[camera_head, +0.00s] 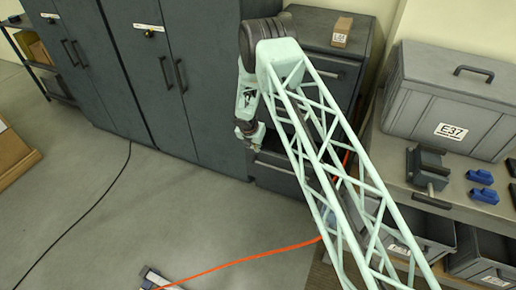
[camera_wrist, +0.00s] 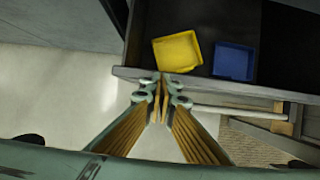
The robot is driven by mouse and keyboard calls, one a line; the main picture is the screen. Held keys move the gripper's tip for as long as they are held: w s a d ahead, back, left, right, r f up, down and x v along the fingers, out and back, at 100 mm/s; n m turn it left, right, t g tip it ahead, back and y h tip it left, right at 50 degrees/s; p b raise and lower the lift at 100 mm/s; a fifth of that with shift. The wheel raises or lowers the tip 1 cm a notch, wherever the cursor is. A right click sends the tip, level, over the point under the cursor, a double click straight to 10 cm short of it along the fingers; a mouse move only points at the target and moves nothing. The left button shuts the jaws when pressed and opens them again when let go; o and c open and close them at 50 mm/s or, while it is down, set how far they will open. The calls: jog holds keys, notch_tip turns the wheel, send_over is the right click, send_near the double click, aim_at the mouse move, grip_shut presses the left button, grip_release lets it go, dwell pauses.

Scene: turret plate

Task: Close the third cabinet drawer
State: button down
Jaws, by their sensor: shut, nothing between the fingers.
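The dark grey drawer cabinet (camera_head: 338,69) stands behind my arm in the head view, and my arm hides much of its front. A lower drawer (camera_head: 274,179) sticks out from it. In the wrist view an open drawer (camera_wrist: 221,87) shows its front edge, with a yellow bin (camera_wrist: 178,52) and a blue bin (camera_wrist: 234,62) inside. My gripper (camera_wrist: 163,82) is shut and empty, its tips at the drawer's front edge; I cannot tell whether they touch. In the head view my gripper (camera_head: 251,138) is low at the cabinet's left front.
Tall dark lockers (camera_head: 185,110) stand left of the drawer cabinet. A workbench with a grey E37 case (camera_head: 440,105) is on the right. An orange cable (camera_head: 245,260) and a black cable (camera_head: 85,214) cross the floor. The floor in front of the lockers is mostly clear.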

jog(key=shift+w+d+p, duration=0.3)
jog(key=shift+w+p, duration=0.25)
jog(key=shift+w, duration=0.2)
jog(key=w+d+p, duration=0.1)
jog(key=w+d, duration=0.2)
jog(key=w, duration=0.7)
jog(key=shift+d+p, duration=0.2)
jog(key=shift+p, duration=0.2)
jog(key=shift+s+f, duration=0.1)
jog(key=s+a+r+b, duration=0.1)
jog(key=s+a+r, duration=0.1)
jog(key=s+r, duration=0.5)
jog(key=shift+a+r, duration=0.25)
jog(key=shift+r, duration=0.95)
jog(key=shift+d, duration=0.15)
